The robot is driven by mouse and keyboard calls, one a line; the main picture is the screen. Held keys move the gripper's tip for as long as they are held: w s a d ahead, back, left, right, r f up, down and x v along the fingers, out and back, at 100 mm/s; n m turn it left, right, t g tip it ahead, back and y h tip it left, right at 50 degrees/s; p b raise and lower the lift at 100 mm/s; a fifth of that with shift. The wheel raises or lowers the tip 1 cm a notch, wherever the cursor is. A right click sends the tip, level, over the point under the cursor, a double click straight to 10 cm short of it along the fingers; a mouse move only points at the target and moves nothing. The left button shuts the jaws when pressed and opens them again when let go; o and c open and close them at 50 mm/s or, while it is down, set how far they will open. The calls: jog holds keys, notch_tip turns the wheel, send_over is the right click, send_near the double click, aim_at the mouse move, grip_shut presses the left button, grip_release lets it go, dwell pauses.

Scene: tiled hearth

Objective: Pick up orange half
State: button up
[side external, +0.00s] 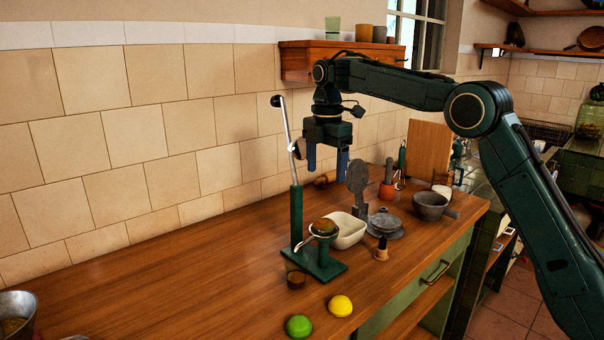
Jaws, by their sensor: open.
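A green citrus press (296,222) with a tall lever stands on the wooden counter. A round orange-brown piece (324,226) sits in its cup; it may be the orange half, but it is too small to tell. A green lime (298,326) and a yellow lemon (340,305), or halves of them, lie at the counter's front edge. My gripper (327,160) points down with its two blue fingers apart and nothing between them. It hangs in the air above the white dish (349,232), right of the press lever and apart from everything.
Right of the dish are a grey upright utensil (358,185), grey plates (384,224), a wooden-based stamp (381,249), a grey bowl (430,206) and a red-orange pot (386,192). A small brown cup (296,280) stands before the press. The counter's left part (170,280) is mostly clear.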

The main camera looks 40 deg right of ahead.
send_over(325, 216)
jog(key=shift+f, duration=3.75)
jog(key=shift+f, duration=2.6)
jog(key=c, duration=1.1)
jog(key=shift+c, duration=0.2)
jog(key=shift+r, duration=0.2)
notch_tip(325, 216, up, 20)
jog(key=shift+f, duration=0.15)
